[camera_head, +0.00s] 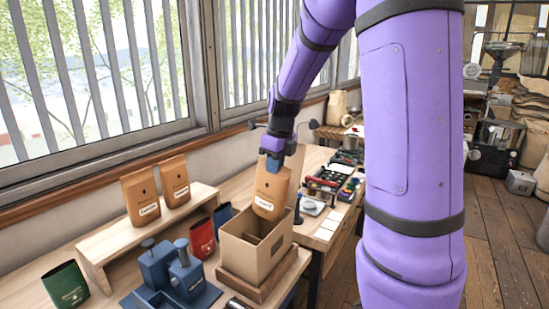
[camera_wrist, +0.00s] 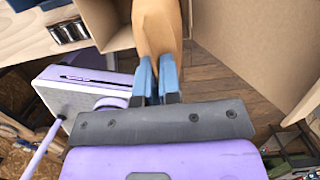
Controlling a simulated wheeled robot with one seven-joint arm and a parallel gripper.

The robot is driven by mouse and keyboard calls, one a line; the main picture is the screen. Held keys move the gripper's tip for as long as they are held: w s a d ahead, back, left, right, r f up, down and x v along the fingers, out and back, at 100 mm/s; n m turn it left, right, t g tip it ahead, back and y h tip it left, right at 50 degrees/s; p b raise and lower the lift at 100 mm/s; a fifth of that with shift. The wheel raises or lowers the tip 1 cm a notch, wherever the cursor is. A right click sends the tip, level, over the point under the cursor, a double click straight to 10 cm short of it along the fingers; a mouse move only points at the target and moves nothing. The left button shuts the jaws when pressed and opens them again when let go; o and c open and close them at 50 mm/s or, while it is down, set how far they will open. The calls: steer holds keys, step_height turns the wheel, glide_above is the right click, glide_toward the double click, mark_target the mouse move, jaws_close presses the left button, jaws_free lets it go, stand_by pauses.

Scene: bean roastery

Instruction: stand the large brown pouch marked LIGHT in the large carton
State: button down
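The large brown pouch (camera_head: 272,187) hangs upright from my gripper (camera_head: 271,160), with a white label low on its front that seems to read LIGHT. The blue fingers are shut on its top edge. In the wrist view, the pouch (camera_wrist: 157,28) runs away from my gripper (camera_wrist: 156,78). The large carton (camera_head: 248,254) is open and stands on the bench below. The pouch's lower end overlaps the carton's opening in the head view; I cannot tell whether it is below the rim. Carton cardboard (camera_wrist: 240,35) also shows in the wrist view.
Two brown pouches (camera_head: 141,196) stand on a wooden riser (camera_head: 100,247). A red pouch (camera_head: 202,238), a blue pouch (camera_head: 222,216) and a green pouch (camera_head: 66,285) stand nearby. A blue fixture (camera_head: 172,275) sits left of the carton. Tools and trays (camera_head: 330,182) lie behind it.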

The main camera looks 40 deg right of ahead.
mark_target(274, 187)
steer(key=shift+f, duration=7.1)
steer(key=c, duration=0.9)
jaws_free()
steer(key=shift+r, duration=3.5)
